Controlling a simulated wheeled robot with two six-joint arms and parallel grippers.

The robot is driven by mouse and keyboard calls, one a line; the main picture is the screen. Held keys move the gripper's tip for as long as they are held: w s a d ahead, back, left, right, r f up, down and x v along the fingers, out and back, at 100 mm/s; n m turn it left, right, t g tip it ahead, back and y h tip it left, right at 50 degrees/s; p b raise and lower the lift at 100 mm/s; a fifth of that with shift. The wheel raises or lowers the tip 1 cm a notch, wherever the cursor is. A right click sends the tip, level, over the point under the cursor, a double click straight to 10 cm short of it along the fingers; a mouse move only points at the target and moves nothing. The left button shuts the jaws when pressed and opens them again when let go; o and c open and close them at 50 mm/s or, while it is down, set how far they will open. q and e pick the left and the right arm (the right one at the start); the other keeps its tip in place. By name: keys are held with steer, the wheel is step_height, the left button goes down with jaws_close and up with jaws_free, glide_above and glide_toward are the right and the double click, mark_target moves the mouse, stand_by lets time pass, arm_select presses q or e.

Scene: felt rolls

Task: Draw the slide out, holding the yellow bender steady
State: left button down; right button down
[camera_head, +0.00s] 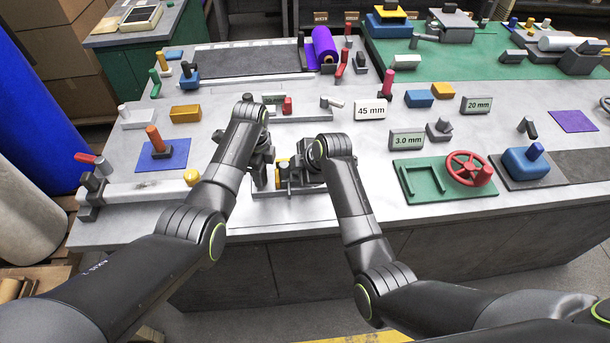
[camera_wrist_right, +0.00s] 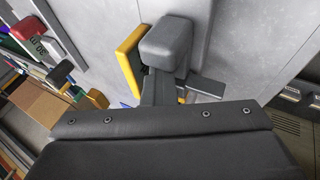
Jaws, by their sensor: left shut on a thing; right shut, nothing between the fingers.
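The yellow bender (camera_head: 279,178) stands on a grey base (camera_head: 297,207) near the front edge of the bench, between my two grippers. Its yellow side plate (camera_wrist_right: 130,57) shows in the right wrist view, beside a grey rounded block (camera_wrist_right: 167,42) on a dark post. I cannot tell whether that block belongs to the slide. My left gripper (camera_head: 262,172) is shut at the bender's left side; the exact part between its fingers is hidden. My right gripper (camera_head: 309,166) is shut and empty, close to the bender's right side. The slide is not clearly distinguishable.
Behind the bender are a grey strip with a red knob (camera_head: 287,105) and a 45 mm sign (camera_head: 370,109). A green plate with a red handwheel (camera_head: 466,168) lies to the right.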

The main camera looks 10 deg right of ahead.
arm_select(q)
steer(key=shift+w+d+r, duration=0.1)
steer(key=shift+w+r, duration=0.1)
steer(key=shift+w, duration=0.05)
arm_select(e)
steer(key=shift+s+d+f, duration=0.15)
steer(key=shift+d+f, duration=0.1)
steer(key=shift+d, duration=0.65)
steer(key=shift+s+d+f, duration=0.2)
steer(key=shift+d+f, duration=0.1)
steer(key=shift+d, duration=0.65)
steer(key=shift+s+d+f, duration=0.15)
steer(key=shift+d+f, duration=0.1)
steer(key=shift+d, duration=0.65)
steer(key=shift+a, duration=0.15)
arm_select(q)
steer(key=shift+w+f, duration=0.1)
arm_select(e)
steer(key=shift+w+r, duration=0.15)
steer(key=shift+r, duration=0.4)
arm_select(q)
steer(key=shift+f, duration=0.2)
arm_select(e)
steer(key=shift+w+a+r, duration=0.1)
steer(key=shift+w+r, duration=0.05)
steer(key=shift+r, duration=1.25)
